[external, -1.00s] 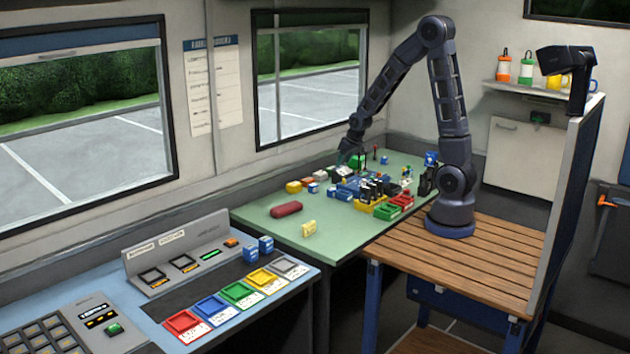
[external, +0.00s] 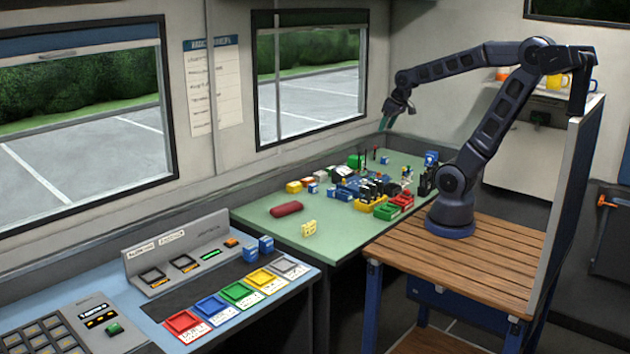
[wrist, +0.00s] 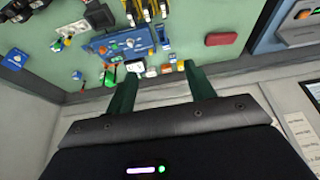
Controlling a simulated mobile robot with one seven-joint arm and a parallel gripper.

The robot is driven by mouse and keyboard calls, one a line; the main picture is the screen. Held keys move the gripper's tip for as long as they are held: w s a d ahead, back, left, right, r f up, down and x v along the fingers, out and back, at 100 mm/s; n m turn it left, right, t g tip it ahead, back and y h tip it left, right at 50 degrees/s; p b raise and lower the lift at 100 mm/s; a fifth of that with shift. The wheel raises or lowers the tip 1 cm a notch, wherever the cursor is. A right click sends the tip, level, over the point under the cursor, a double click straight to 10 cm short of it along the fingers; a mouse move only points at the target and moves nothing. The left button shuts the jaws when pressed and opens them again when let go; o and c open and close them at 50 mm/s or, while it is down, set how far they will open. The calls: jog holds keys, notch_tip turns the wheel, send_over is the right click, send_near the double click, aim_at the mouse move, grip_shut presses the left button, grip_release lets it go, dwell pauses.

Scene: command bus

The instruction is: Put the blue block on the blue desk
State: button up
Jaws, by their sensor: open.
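The blue desk (external: 75,262) is at the lower left of the external view, with a light blue top. Two small blue blocks (external: 258,249) stand on it near its back right corner. A small blue block with a pale face (external: 313,188) is on the green table (external: 262,214). A larger blue-and-white block (external: 431,158) is at that table's right side; the wrist view shows a similar one (wrist: 15,58) at its left. My gripper (external: 385,124) is raised above the far end of the green table. In the wrist view its green fingers (wrist: 160,69) are spread, with nothing visibly held.
Coloured trays (external: 238,293) line the blue desk's front. A dark upright panel (external: 570,190) stands to the right of my base.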

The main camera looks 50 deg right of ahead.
jog(key=s+r, duration=0.2)
jog(key=s, duration=0.5)
jog(key=shift+r, duration=0.2)
jog(key=shift+o, duration=0.5)
jog(key=shift+s+d+r, duration=0.1)
jog(key=shift+s, duration=0.3)
